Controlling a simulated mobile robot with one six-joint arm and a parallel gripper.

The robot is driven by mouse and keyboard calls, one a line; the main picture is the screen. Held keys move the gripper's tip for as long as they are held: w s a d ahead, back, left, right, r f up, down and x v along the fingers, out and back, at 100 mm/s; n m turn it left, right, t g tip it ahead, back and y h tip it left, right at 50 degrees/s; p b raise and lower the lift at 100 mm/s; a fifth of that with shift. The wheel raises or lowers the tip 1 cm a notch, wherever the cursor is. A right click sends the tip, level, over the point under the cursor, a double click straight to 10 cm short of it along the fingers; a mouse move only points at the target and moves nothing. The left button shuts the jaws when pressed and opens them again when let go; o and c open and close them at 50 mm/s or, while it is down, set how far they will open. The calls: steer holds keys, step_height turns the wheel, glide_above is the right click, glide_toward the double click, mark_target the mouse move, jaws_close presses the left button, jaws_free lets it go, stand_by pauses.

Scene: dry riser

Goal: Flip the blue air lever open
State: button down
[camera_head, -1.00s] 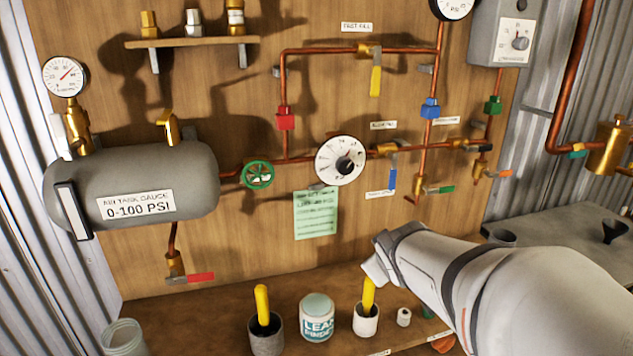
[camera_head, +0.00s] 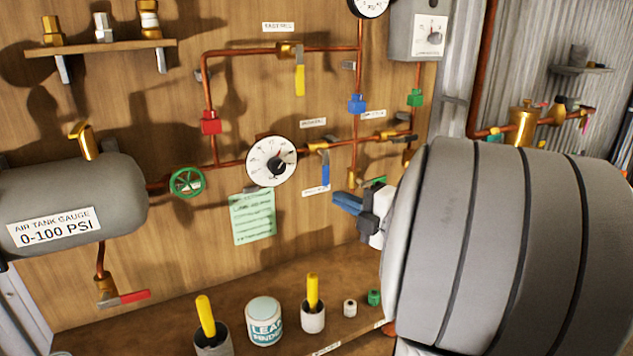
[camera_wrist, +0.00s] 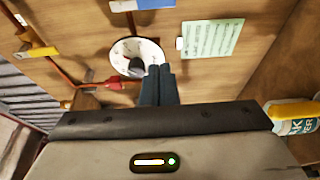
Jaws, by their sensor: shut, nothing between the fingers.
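The blue lever (camera_head: 326,170) hangs straight down from a brass valve on the horizontal copper pipe, just right of the white dial gauge (camera_head: 271,161). Its blue handle also shows cut off at the top edge of the wrist view (camera_wrist: 152,4). My gripper (camera_head: 336,201) is shut and empty, with its dark blue fingers together. In the head view the fingertips appear just below and right of the lever's lower end, with a small visible gap. In the wrist view the fingertips overlap the edge of the gauge (camera_wrist: 128,50). Depth to the board is hard to judge.
A yellow lever (camera_head: 300,80) hangs above; a red-handled valve (camera_head: 128,297) is low left. A green handwheel (camera_head: 187,182) and green note (camera_head: 253,218) are left of the gauge. Cups (camera_head: 313,318) and a tin (camera_head: 264,320) stand on the bench below.

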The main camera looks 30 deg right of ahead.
mark_target(323, 168)
steer(key=p+x, duration=0.2)
steer(key=x, duration=0.8)
steer(key=d+p, duration=0.1)
steer(key=d, duration=0.3)
steer(key=shift+w+d, duration=0.1)
steer(key=shift+w, duration=0.05)
